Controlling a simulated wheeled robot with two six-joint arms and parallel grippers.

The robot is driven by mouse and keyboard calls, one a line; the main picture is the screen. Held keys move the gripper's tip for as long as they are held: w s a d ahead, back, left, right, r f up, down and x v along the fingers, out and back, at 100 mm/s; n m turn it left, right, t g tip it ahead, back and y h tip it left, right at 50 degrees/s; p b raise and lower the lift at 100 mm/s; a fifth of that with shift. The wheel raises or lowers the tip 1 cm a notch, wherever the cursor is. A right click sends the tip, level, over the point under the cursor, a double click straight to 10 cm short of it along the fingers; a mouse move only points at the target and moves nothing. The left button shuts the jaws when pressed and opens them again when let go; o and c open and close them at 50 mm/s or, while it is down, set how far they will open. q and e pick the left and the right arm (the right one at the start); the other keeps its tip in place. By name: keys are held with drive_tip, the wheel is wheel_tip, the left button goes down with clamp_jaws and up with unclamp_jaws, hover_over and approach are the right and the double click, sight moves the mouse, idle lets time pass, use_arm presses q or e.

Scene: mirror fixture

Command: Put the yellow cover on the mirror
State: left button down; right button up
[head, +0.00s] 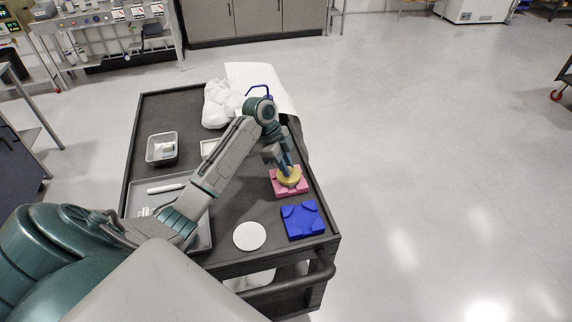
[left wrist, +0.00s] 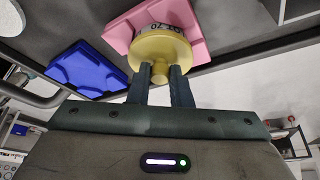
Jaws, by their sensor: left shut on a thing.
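The yellow cover (head: 289,179) is a round disc with a knob, and it also shows in the left wrist view (left wrist: 160,50). My left gripper (head: 286,168) is shut on its knob; the two fingers also show in the left wrist view (left wrist: 160,75). The cover is over the pink fixture (head: 291,190), which also shows in the left wrist view (left wrist: 120,30). Under the cover, a pale round part with dark lettering (left wrist: 157,30) shows, likely the mirror. Whether the cover touches it I cannot tell. My right gripper is not in view.
A blue fixture (head: 302,220) lies just in front of the pink one, with a white disc (head: 250,236) to its left. A grey tray (head: 207,240) with tools, a small grey bin (head: 151,155) and white cloth (head: 219,105) are on the dark cart (head: 146,112).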

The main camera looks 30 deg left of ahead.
use_arm(q)
drive_tip(key=shift+p, duration=0.3)
idle(0.5)
drive_tip(key=c, duration=0.7)
unclamp_jaws()
drive_tip(key=shift+c, duration=0.2)
drive_tip(key=shift+r+p, duration=3.35)
drive_tip(key=shift+r, duration=0.2)
